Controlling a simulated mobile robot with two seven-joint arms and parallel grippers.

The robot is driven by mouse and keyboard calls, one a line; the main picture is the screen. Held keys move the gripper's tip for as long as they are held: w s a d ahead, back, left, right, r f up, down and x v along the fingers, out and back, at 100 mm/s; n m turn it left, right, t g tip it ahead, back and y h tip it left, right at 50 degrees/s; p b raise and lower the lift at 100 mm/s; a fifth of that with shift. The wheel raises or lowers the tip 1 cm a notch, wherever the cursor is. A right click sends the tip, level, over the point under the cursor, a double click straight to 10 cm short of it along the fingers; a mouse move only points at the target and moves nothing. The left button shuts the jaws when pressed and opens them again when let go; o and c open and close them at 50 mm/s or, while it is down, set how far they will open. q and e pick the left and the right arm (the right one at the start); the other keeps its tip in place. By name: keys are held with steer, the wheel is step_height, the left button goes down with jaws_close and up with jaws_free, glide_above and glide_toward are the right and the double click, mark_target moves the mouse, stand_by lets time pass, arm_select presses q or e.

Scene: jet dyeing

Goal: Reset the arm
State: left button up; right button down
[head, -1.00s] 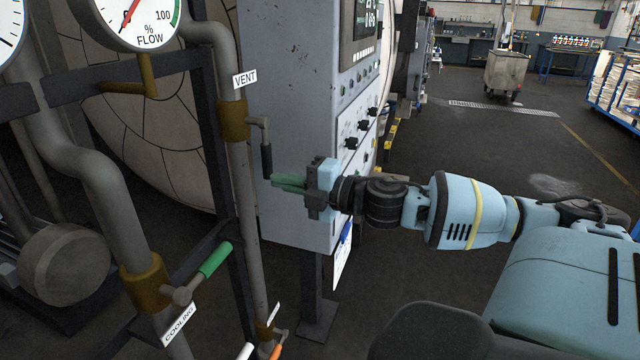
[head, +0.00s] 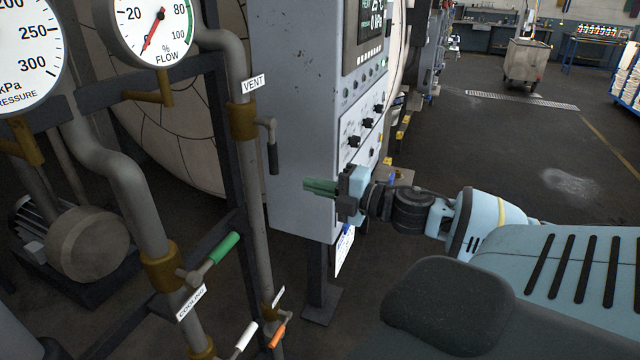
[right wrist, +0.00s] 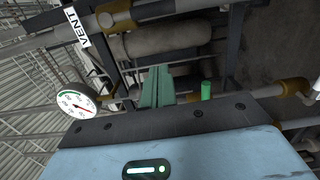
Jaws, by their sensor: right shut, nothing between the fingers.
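My right gripper (head: 320,187) has green fingers, closed together and empty. It is in front of the lower part of the grey control cabinet (head: 300,120), to the right of the vent valve's black handle (head: 273,158) and apart from it. The handle hangs straight down below the VENT label (head: 254,83). In the right wrist view the shut fingers (right wrist: 157,88) point towards the pipework, and the VENT label (right wrist: 75,26) is at the upper left. My left gripper is not in view.
The cooling valve's green handle (head: 224,247) points up and right on the left pipe (head: 135,205). White (head: 245,337) and orange (head: 277,337) handles are lower down. A flow gauge (head: 152,30) is above. Open floor (head: 500,150) lies to the right, with a grey cart (head: 524,62) far back.

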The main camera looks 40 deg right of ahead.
steer(key=shift+f, duration=0.1)
stand_by(0.3)
steer(key=s+a+f+m+g+h, duration=0.15)
steer(key=s+f+m, duration=0.25)
steer(key=f, duration=0.5)
steer(key=s+a+f+m+g+h, duration=0.15)
steer(key=s+f+m, duration=0.25)
steer(key=f, duration=0.5)
steer(key=s+f+m+h, duration=0.2)
steer(key=s+f+m, duration=0.3)
steer(key=f, duration=0.4)
steer(key=s+a+f+m+g, duration=0.2)
steer(key=s+a+f+m, duration=0.1)
steer(key=s+a+f, duration=0.4)
steer(key=s+a+f+m+g, duration=0.3)
steer(key=s+a+f, duration=0.3)
steer(key=a, duration=0.6)
steer(key=shift+s+f+m+y, duration=0.4)
steer(key=shift+s+m, duration=0.3)
steer(key=shift+s, duration=0.25)
